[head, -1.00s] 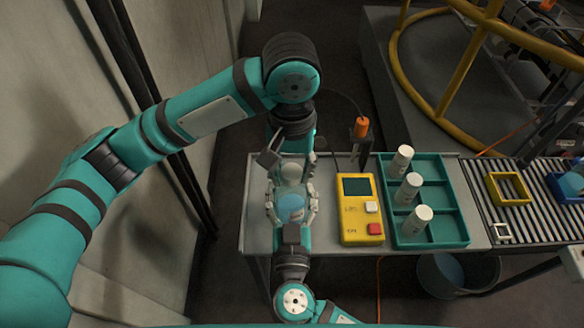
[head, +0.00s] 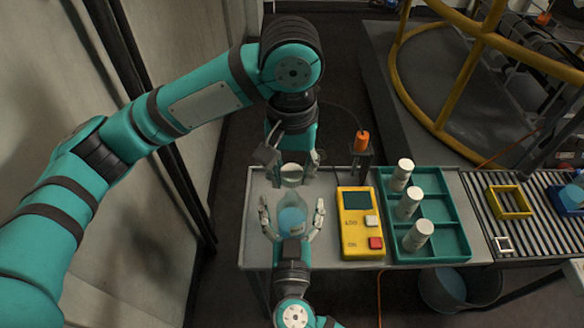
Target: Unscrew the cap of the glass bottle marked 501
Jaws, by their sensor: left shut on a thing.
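The glass bottle (head: 291,222) holds blue liquid and stands on the grey table at the left. Its marking is too small to read. My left gripper (head: 292,167), above the bottle in the picture, is shut on a pale round cap (head: 291,177). The cap appears apart from the bottle. My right gripper (head: 292,209) is open around the bottle, with gaps between its fingers and the glass.
A yellow meter (head: 348,228) stands right of the bottle. Beyond it, a green tray (head: 447,241) holds three white bottles (head: 409,203). An orange-handled tool (head: 361,142) stands behind the meter. A roller conveyor (head: 535,226) adjoins at the right.

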